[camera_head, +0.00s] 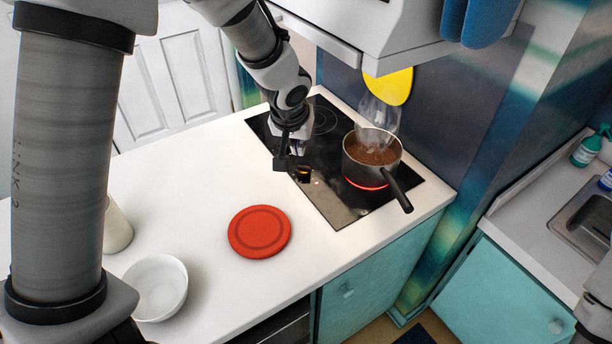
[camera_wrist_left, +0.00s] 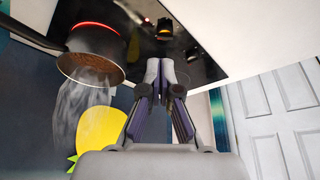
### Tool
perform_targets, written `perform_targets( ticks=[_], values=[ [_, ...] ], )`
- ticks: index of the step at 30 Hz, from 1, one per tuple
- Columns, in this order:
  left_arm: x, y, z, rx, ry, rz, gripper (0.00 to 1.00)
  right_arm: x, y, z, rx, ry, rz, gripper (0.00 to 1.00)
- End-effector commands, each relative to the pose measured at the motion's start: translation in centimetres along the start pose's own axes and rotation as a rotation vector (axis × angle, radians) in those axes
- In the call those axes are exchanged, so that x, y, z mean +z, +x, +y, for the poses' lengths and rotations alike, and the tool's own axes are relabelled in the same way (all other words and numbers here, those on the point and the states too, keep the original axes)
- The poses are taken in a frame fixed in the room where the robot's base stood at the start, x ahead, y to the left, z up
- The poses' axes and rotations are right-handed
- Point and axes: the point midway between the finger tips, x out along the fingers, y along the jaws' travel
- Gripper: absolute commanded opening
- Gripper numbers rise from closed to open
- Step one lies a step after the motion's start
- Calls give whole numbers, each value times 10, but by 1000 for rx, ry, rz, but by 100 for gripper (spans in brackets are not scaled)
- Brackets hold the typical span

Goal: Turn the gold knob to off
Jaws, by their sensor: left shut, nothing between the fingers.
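The gold knob (camera_head: 304,170) sits on the black glass cooktop (camera_head: 335,205), near its front left edge. It is small and partly hidden by my gripper in the head view. In the wrist view, a dark knob with a golden glint (camera_wrist_left: 164,28) shows beyond my fingertips, with a small red light near it. How the knob is turned cannot be told. My left gripper (camera_head: 286,160) is shut and empty over the cooktop, close beside the knob. Its closed fingertips (camera_wrist_left: 164,68) show in the wrist view, apart from the knob.
A steaming saucepan (camera_head: 358,152) with brown contents stands on a red-glowing burner, its handle pointing front right. A red plate (camera_head: 260,232) and a white bowl (camera_head: 160,287) are on the counter. A yellow item (camera_head: 390,84) is behind the pan. The cabinet above overhangs.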

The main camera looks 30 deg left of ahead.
Motion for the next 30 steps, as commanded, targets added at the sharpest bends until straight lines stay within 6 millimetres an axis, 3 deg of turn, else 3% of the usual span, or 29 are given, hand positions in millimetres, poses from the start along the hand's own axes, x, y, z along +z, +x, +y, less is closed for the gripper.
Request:
perform_targets(
  ticks=[1, 9, 17, 29, 30],
  values=[
    [7, 16, 0, 0, 0, -1, 0, 0, 17, 0, 0, 0, 0, 40],
    [23, 56, 0, 0, 0, 0, 0, 0, 61, 0, 0, 0, 0, 40],
    [23, 72, 0, -1, 0, -3, 0, 0, 64, 0, 0, 0, 1, 40],
    [24, 159, 0, -1, 0, -3, 0, 0, 86, 1, 0, 0, 0, 40],
    [13, 152, 0, 0, 0, -1, 0, 0, 69, 0, 0, 0, -1, 40]
  ],
)
